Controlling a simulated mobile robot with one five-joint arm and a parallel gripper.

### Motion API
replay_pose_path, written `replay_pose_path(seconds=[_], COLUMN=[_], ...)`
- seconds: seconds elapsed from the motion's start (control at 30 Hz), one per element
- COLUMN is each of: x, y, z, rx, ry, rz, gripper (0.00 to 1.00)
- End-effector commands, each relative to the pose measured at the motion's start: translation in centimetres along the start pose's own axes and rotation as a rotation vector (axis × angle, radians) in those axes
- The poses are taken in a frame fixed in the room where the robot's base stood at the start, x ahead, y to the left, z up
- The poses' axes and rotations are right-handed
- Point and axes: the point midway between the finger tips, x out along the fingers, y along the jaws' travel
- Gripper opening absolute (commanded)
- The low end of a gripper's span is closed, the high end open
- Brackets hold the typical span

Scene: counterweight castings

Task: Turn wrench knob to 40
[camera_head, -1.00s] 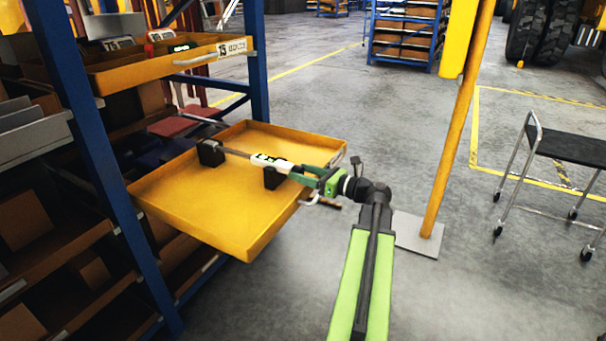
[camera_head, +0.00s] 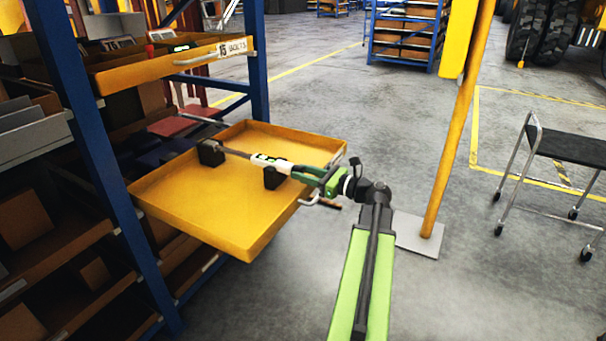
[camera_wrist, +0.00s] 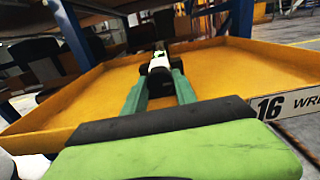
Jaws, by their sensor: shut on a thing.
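The wrench (camera_head: 239,153) lies across the pulled-out yellow drawer (camera_head: 205,215). Its dark shaft rests on two black blocks, one toward the back left (camera_head: 210,153) and one nearer my gripper (camera_head: 273,178). A white section is on its body in the wrist view (camera_wrist: 159,63). My gripper (camera_head: 298,171) reaches in over the drawer's right edge and is shut on the near end of the wrench, where the knob is. My green fingers (camera_wrist: 161,84) hide the knob, and I cannot read any scale or number.
The drawer's front label reads 16 (camera_wrist: 278,107). An upper yellow drawer (camera_head: 165,65) labelled 15 BOLTS sits above it, between blue rack posts (camera_head: 105,165). A yellow pole (camera_head: 460,130) on a grey base plate stands right of my arm. A black cart (camera_head: 570,148) is farther right.

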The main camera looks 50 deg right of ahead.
Motion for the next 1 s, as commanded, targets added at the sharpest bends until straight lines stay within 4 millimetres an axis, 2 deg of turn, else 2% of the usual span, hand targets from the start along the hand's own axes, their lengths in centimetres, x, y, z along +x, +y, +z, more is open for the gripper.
replay_pose_path(seconds=[0.17,0.2,0.37,0.63,0.73,0.87,1.0], x=[-0.1,-0.1,0.0,-0.1,-0.8,-3.4,-7.4], y=[0.0,0.0,0.0,0.0,-0.1,-0.1,-0.1], z=[0.0,0.0,0.0,0.0,0.0,0.0,0.0], rx=[0.000,0.000,0.001,0.001,0.001,0.001,0.001], ry=[0.001,0.001,0.001,0.001,0.001,0.001,0.001], rz=[-0.001,-0.001,-0.001,-0.001,-0.003,-0.006,-0.007], gripper=[0.00,0.36,0.55,0.55,0.55,0.55,0.55])
